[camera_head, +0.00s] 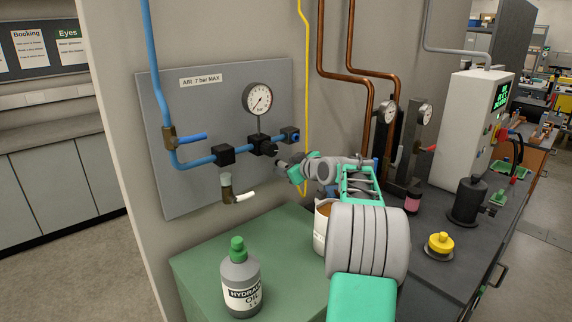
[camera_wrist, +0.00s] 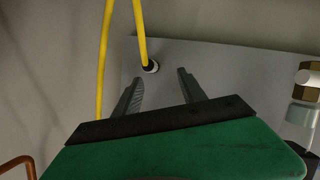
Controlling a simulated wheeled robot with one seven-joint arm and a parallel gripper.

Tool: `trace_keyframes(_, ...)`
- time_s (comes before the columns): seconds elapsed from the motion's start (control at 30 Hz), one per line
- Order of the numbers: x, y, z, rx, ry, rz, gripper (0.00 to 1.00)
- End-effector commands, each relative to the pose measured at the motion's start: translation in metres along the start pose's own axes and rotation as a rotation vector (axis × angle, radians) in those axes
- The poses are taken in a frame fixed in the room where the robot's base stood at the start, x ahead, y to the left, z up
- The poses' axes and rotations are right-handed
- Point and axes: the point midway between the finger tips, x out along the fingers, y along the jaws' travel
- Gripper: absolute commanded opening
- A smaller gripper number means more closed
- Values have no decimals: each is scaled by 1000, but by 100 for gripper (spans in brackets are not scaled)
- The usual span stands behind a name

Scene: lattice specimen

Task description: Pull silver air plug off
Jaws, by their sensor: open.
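The silver air plug (camera_wrist: 151,67) shows in the wrist view as a small light ring with a dark centre, at the end of the yellow hose (camera_wrist: 140,35) against the grey panel (camera_wrist: 215,60). My gripper (camera_wrist: 160,75) is open and empty, its two fingers pointing at the panel. The plug lies beyond the fingertips, between their lines and nearer the left finger. In the head view my gripper (camera_head: 281,165) is close to the panel (camera_head: 215,110), below the gauge. The plug cannot be made out there. Contact with the plug does not show.
Copper pipes (camera_head: 320,50) run farther right. An oil bottle (camera_head: 240,280) stands on the green cabinet (camera_head: 195,262) below.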

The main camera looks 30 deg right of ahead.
Motion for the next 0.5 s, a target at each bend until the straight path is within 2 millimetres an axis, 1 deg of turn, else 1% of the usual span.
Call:
trace_keyframes(0.03,7,6,1,4,-4,6,48)
trace_keyframes(0.07,12,8,3,6,-6,8,48)
trace_keyframes(0.23,37,10,4,5,-5,12,48)
trace_keyframes(0.33,45,8,3,4,-3,11,48)
trace_keyframes(0.5,47,8,4,3,-3,11,48)
